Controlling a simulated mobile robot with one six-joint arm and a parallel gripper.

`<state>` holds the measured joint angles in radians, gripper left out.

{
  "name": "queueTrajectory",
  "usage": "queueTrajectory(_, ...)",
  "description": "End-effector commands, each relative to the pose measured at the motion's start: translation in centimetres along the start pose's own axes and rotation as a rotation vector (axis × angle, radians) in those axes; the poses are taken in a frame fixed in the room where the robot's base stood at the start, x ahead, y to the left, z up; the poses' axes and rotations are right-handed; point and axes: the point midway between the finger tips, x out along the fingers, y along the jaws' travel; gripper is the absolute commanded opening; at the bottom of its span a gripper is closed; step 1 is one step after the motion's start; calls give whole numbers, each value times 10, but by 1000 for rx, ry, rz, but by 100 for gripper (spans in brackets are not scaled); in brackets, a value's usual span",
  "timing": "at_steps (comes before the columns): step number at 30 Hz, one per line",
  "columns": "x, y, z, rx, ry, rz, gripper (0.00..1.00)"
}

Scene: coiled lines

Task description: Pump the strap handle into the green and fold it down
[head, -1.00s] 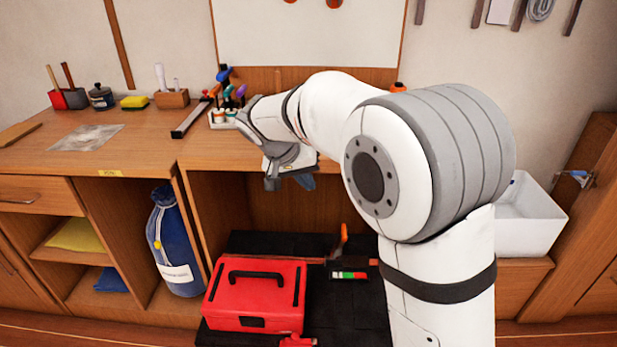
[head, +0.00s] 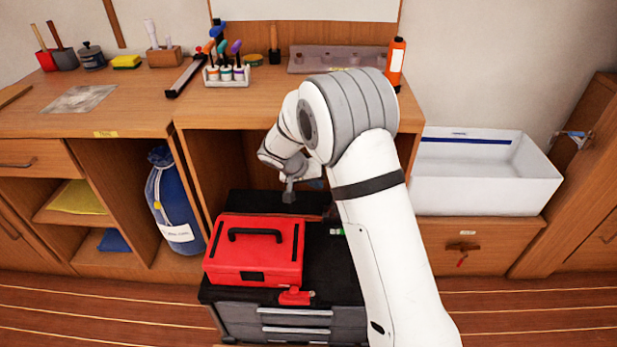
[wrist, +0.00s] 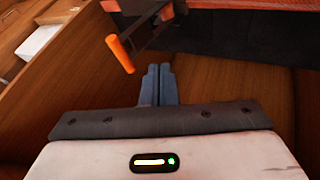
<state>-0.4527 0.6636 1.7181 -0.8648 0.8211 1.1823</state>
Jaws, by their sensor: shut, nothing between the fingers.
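My gripper (head: 289,195) is shut and empty, pointing down just behind the red toolbox in the head view. Its closed fingers also show in the wrist view (wrist: 159,82). The strap handle's orange grip (wrist: 120,54) stands out from a dark lever, just left of and beyond my fingertips, apart from them. My arm hides the handle in the head view. The gauge (head: 337,231) shows only a sliver of green and white at the edge of my arm; its red part and any pointer are not visible. A dark reddish strap (head: 270,216) runs behind the toolbox.
The red toolbox (head: 255,262) sits on a black-topped drawer chest (head: 290,323), with a red latch piece (head: 296,297) in front. The bench (head: 120,122) overhangs behind. A white bin (head: 480,190) stands right, a blue bag (head: 172,205) left.

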Motion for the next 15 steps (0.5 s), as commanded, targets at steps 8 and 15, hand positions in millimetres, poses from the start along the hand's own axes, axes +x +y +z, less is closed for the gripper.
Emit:
queueTrajectory(8, 28, 27, 1, 1, 0, 0, 0)
queueTrajectory(15, 32, 34, 2, 1, 0, -1, 0)
